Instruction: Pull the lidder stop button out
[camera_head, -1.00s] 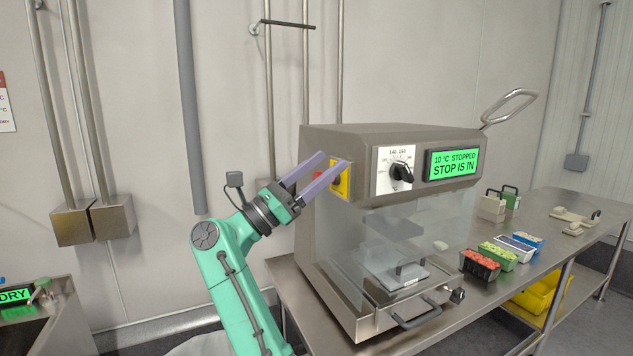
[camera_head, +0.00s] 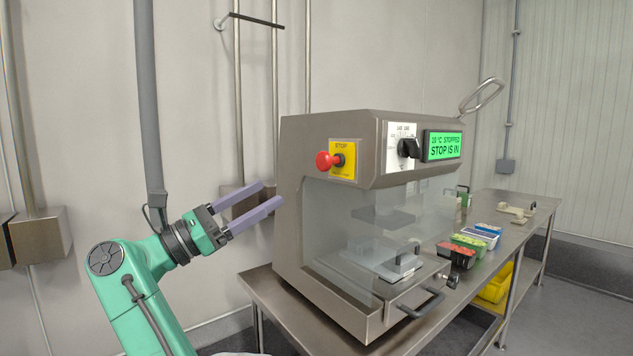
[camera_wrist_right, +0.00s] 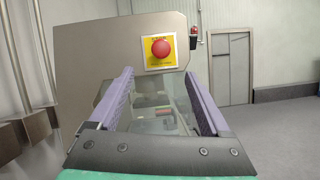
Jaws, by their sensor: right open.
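The lidder (camera_head: 310,145) is a grey steel machine with a clear front guard on a steel table. Its red mushroom stop button (camera_head: 324,161) sits on a yellow plate (camera_head: 344,170) marked STOP on the side. The green display (camera_head: 443,146) reads "STOPPED" and "STOP IS IN". My right gripper (camera_head: 273,195) is open and empty, left of and below the button and apart from it. In the right wrist view, the button (camera_wrist_right: 161,48) shows beyond and above the open fingers, roughly centred between them. My left gripper is not in view.
A black dial (camera_head: 408,148) sits between button and display. A drawer handle (camera_head: 421,305) juts out at the machine's front. Food trays (camera_head: 470,243) stand on the table (camera_head: 262,288) to the right. Pipes and a wall box (camera_head: 38,237) are at the left. Space left of the button is free.

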